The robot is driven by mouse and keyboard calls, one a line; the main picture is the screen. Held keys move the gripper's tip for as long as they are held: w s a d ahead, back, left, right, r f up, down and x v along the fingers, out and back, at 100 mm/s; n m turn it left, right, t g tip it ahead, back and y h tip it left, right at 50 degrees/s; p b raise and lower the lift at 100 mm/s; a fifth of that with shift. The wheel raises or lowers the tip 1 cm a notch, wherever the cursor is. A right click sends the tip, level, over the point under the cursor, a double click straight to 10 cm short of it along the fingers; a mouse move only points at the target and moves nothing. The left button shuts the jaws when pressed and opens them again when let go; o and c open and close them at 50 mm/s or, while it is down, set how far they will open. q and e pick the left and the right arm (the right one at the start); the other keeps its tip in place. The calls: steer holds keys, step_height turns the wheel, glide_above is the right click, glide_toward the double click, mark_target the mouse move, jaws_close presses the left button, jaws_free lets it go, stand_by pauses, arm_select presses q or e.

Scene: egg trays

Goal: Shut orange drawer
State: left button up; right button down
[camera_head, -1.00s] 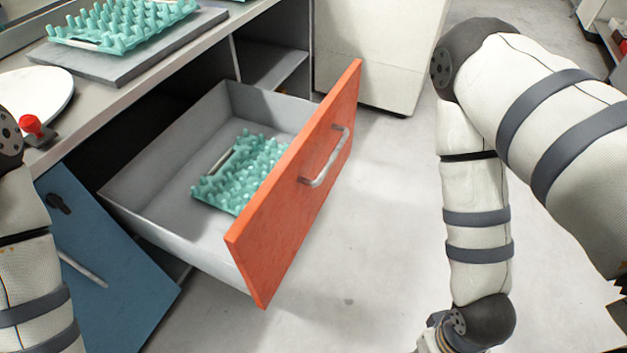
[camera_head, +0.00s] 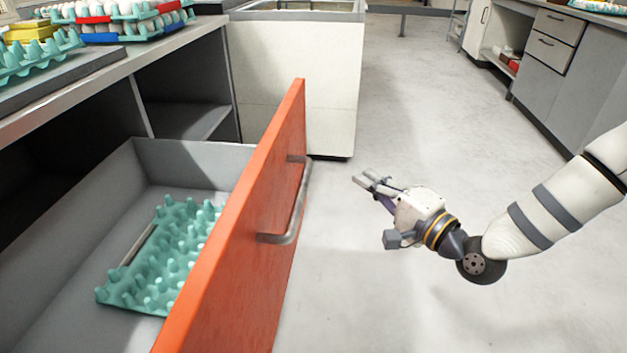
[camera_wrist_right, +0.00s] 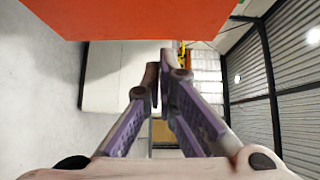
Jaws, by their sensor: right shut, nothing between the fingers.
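The orange drawer front (camera_head: 245,240) stands pulled out from the counter, with a metal bar handle (camera_head: 294,207) on its outer face. The grey drawer box behind it holds a teal egg tray (camera_head: 165,262). My right gripper (camera_head: 366,182) is to the right of the drawer front, apart from the handle, with its fingers pointing left toward it. In the right wrist view the gripper (camera_wrist_right: 160,82) is shut and empty, and the orange front (camera_wrist_right: 130,15) fills the top. The handle is not clear there. My left gripper is out of view.
The counter (camera_head: 120,75) at left carries egg trays (camera_head: 125,15) with eggs. A white cabinet (camera_head: 300,85) stands behind the drawer. Grey drawers and cabinets (camera_head: 550,55) are at the far right. The floor (camera_head: 400,300) around my right arm is clear.

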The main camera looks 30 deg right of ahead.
steer(key=b, duration=0.2)
glide_toward(300, 144)
steer(key=w+d, duration=0.2)
steer(key=w+a, duration=0.2)
steer(key=shift+w+a, duration=0.3)
steer(key=shift+a, duration=0.1)
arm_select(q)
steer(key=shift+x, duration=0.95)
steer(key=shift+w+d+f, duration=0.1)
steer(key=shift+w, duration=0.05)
